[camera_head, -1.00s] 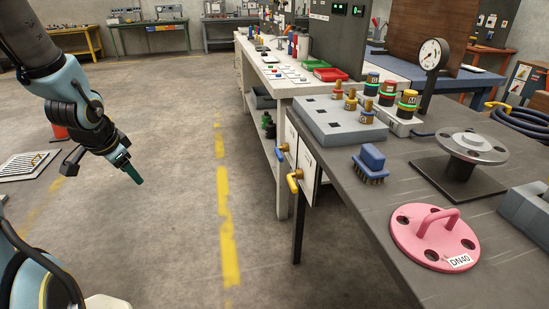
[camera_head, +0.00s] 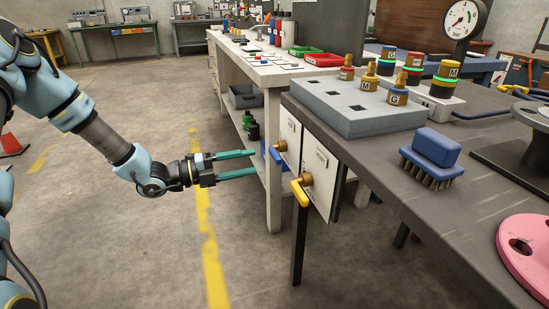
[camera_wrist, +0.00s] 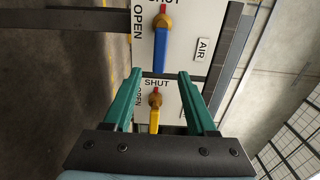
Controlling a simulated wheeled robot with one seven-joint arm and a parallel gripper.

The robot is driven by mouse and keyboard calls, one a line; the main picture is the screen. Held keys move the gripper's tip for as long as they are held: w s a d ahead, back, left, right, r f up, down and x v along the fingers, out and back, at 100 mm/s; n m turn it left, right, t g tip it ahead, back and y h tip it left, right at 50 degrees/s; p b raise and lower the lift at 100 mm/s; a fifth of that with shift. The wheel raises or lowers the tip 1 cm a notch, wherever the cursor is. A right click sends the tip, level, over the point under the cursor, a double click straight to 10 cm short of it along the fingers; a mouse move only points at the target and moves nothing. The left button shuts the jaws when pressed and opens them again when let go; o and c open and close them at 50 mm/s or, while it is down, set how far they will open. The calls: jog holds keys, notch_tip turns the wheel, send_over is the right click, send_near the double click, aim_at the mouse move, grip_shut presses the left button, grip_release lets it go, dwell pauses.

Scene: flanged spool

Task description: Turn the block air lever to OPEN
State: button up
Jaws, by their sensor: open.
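The blue lever (camera_wrist: 161,48) is on a white panel beside an AIR label (camera_wrist: 202,50) in the wrist view. Its handle runs down from a brass hub. OPEN is printed to its left, and SHUT is partly cut off above. In the head view the blue lever (camera_head: 276,154) shows at the bench's side, partly hidden. A yellow lever (camera_wrist: 154,121) with its own SHUT and OPEN marks is on the nearer panel; it also shows in the head view (camera_head: 299,192). My gripper (camera_head: 255,162) is open and empty, its green fingers (camera_wrist: 160,74) pointing at the panels, apparently short of the blue lever.
The grey bench top (camera_head: 390,185) holds a grey block (camera_head: 350,122) with brass fittings, a blue brush (camera_head: 432,155), a gauge (camera_head: 463,20) and a pink flange (camera_head: 530,252). A white bench (camera_head: 272,68) stands behind.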

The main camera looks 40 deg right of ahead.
aim_at(273, 158)
jog(key=x, duration=0.8)
jog(key=shift+s+d, duration=0.15)
jog(key=shift+d, duration=0.1)
jog(key=shift+c, duration=0.4)
grip_shut()
dwell(0.6)
